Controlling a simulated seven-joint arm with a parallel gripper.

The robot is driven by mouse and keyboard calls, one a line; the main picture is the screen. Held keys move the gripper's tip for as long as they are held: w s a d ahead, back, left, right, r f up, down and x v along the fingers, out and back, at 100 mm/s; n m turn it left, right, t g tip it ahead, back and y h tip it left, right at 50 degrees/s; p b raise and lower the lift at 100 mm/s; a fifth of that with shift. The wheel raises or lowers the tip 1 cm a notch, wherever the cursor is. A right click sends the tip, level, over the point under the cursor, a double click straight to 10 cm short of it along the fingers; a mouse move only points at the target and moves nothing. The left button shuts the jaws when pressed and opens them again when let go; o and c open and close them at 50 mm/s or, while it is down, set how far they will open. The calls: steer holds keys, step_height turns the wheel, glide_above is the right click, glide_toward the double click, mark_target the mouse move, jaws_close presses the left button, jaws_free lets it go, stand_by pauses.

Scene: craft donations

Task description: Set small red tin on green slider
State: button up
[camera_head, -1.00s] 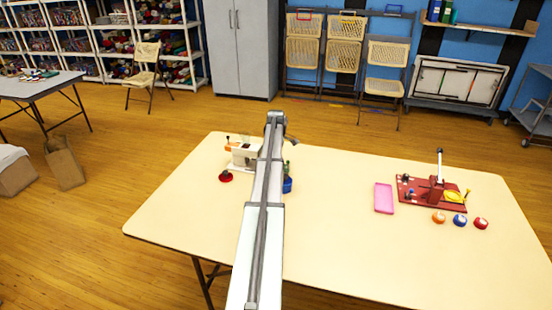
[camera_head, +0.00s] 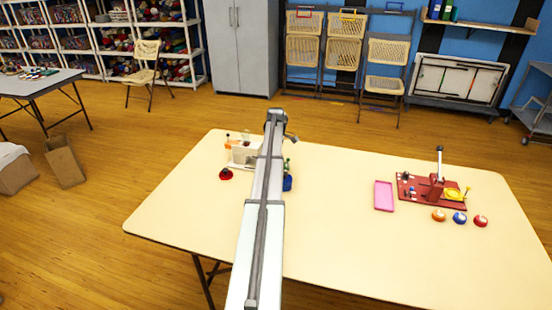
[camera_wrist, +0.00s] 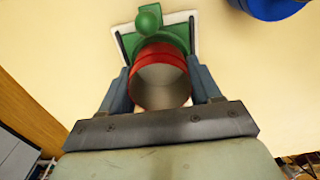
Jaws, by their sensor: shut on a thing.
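The small red tin (camera_wrist: 160,50) is held between the two fingers of my gripper (camera_wrist: 163,84) in the wrist view, its open end and pale inside facing the camera. The green slider (camera_wrist: 127,42), with a round green knob (camera_wrist: 148,20) and a pale border, shows just beyond the tin. The tin overlaps the slider in this view; I cannot tell whether they touch. In the head view my arm hides the gripper, the tin and most of the slider's surroundings.
A blue round thing (camera_wrist: 275,6) is close by at the upper right of the wrist view. In the head view, a white device (camera_head: 243,155) and a red knobbed piece (camera_head: 226,174) stand left of my arm. A pink tray (camera_head: 384,196) and red press (camera_head: 437,187) are at right.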

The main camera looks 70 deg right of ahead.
steer(key=shift+f, duration=0.55)
stand_by(0.4)
steer(key=o, duration=0.8)
steer(key=shift+r, duration=5.45)
